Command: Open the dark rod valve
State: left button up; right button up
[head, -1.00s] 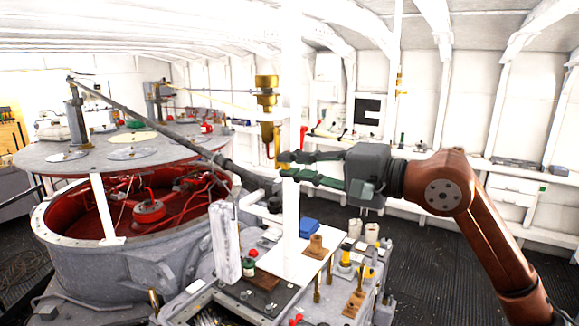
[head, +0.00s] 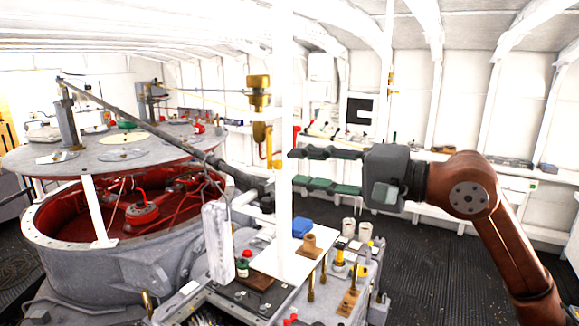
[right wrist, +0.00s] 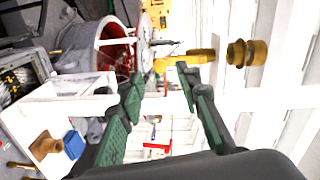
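A long dark rod (head: 150,128) runs slanting from a post at the upper left down to a grey pipe joint near the picture's middle in the head view. I take it for the dark rod valve, but cannot tell which part turns. My right gripper (head: 294,167) is open and empty, right of the rod's lower end and apart from it in the picture. My left gripper is not in view.
A white post (head: 290,80) stands between the rod's end and my right gripper. A brass fitting (head: 258,92) hangs behind it. Below are a bench with a white board (head: 268,262), a blue box (head: 303,228) and several small fittings. Dark floor (head: 430,265) lies clear at right.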

jog(key=v, duration=0.7)
jog(key=shift+s+d, duration=0.2)
jog(key=shift+d, duration=0.15)
jog(key=shift+w, duration=0.1)
